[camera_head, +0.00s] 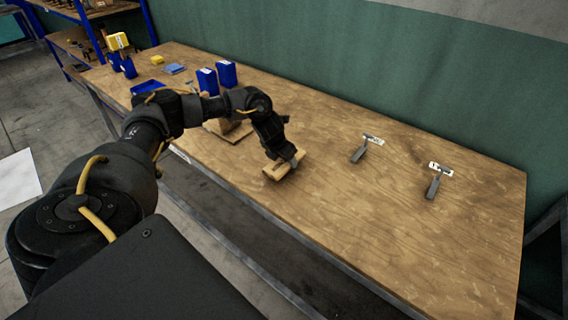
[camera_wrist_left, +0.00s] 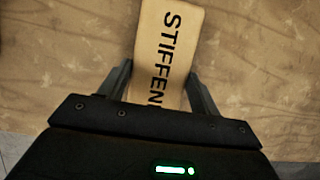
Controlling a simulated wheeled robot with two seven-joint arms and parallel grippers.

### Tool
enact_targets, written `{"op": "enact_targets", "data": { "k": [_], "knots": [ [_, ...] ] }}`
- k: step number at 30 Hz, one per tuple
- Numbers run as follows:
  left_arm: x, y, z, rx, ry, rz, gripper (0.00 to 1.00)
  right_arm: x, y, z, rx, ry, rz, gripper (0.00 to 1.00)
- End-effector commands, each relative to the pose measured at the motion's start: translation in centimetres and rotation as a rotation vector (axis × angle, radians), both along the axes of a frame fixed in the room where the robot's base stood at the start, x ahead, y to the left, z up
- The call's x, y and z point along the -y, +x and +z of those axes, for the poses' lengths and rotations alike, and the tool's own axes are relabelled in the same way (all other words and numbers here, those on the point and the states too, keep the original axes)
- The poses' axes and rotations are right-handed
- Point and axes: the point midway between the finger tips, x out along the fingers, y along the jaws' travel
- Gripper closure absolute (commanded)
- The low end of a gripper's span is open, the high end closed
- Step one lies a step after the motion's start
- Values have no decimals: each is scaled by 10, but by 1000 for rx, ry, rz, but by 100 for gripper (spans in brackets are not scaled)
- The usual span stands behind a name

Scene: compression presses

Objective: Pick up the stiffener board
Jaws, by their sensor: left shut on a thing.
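The stiffener board (camera_head: 277,172) is a light wooden piece near the front edge of the workbench in the head view. In the left wrist view the board (camera_wrist_left: 167,38) shows black lettering that begins "STIFFEN"; its lower end is hidden by the gripper body. My left gripper (camera_head: 291,163) comes down onto the board from above. In the left wrist view its two fingers (camera_wrist_left: 158,88) stand on either side of the board, shut on it. I cannot tell whether the board is clear of the bench top. My right gripper is not in view.
The wooden workbench (camera_head: 400,225) is mostly bare on the right. Two grey tools with white labels (camera_head: 360,153) (camera_head: 433,187) lie there. Blue boxes (camera_head: 227,73), a blue tray (camera_head: 148,87) and a wooden block on a board (camera_head: 228,131) are to the left. A green wall (camera_head: 340,60) stands behind.

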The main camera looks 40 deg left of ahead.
Motion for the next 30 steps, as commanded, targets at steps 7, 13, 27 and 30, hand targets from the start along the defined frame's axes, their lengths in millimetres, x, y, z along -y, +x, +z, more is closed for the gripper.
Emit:
{"op": "enact_targets", "data": {
  "k": [7,13,27,30],
  "knots": [
    [27,-37,55,7,0,-9,58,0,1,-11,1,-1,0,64],
    [52,-75,77,4,1,-8,58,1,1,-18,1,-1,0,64],
    [78,-116,100,1,0,-1,58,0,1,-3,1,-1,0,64],
    [79,-115,101,1,0,0,58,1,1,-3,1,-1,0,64]
  ]
}}
